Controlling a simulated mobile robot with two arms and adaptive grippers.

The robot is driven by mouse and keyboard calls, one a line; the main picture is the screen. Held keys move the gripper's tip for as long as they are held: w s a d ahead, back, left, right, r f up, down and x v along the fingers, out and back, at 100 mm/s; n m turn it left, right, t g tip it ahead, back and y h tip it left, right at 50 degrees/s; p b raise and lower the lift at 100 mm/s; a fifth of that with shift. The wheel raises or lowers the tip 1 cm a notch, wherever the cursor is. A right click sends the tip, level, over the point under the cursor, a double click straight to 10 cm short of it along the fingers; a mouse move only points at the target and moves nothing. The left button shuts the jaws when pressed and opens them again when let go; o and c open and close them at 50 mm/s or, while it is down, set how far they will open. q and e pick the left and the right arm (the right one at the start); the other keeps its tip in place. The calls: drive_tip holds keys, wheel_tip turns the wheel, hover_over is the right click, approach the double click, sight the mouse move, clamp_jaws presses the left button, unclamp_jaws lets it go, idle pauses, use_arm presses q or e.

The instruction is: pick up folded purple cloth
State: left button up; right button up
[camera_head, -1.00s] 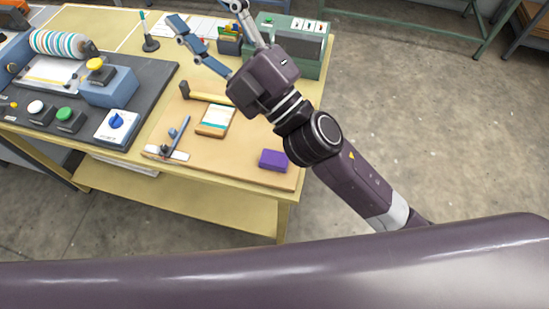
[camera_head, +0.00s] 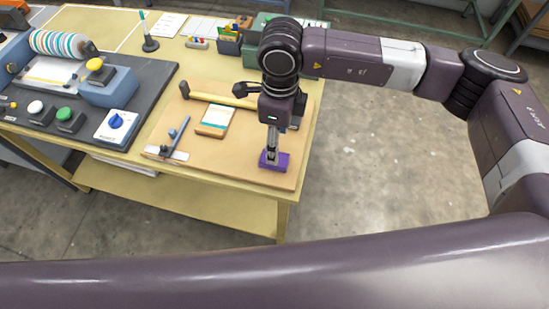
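The folded purple cloth (camera_head: 283,162) lies near the front right corner of the tan board on the table. My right gripper (camera_head: 270,158) points straight down at it, its fingertip end overlapping the cloth's left and middle part in the picture. I see the fingers nearly edge-on, so their gap is hidden, and I cannot tell whether they touch or grip the cloth. The cloth appears to lie flat on the board. My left gripper is out of view.
A control panel with a blue knob (camera_head: 116,122) stands to the left. The table's right edge is close to the cloth.

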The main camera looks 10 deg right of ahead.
drive_tip(key=shift+w+d+f, duration=0.1)
drive_tip(key=shift+d+f, duration=0.1)
drive_tip(key=shift+d, duration=0.15)
drive_tip(key=f+p, duration=0.1)
drive_tip(key=f, duration=0.1)
drive_tip(key=f+p, duration=0.1)
drive_tip(key=f, duration=0.1)
drive_tip(key=a+f+p, duration=0.1)
drive_tip(key=f, duration=0.1)
drive_tip(key=shift+f, duration=0.65)
drive_tip(key=c, duration=1.2)
drive_tip(key=shift+o, duration=0.2)
drive_tip(key=shift+r, duration=0.15)
wheel_tip(320, 180, up, 20)
drive_tip(key=b, duration=0.4)
drive_tip(key=shift+b, duration=0.4)
